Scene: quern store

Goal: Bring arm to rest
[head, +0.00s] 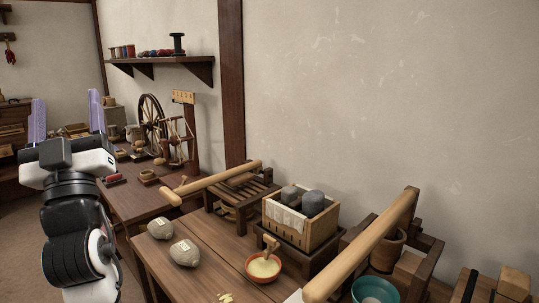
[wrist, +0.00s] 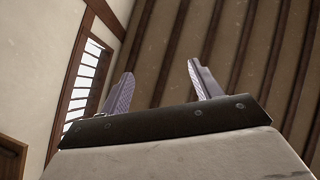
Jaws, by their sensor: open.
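My gripper (head: 67,117) is raised at the left of the head view, with its two purple fingers pointing up and standing apart. Nothing is between them. My arm comes up from the bottom left, in front of the table edge. In the wrist view my gripper (wrist: 157,88) shows its open, empty fingers against the sloping ceiling and a barred window (wrist: 88,75).
A wooden table (head: 150,200) runs along the wall, right of my arm. On it are two grey stones (head: 185,253), a bowl of yellow meal (head: 263,266), a crate (head: 300,228), a teal bowl (head: 374,290) and a spinning wheel (head: 152,122). A shelf (head: 160,61) hangs above.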

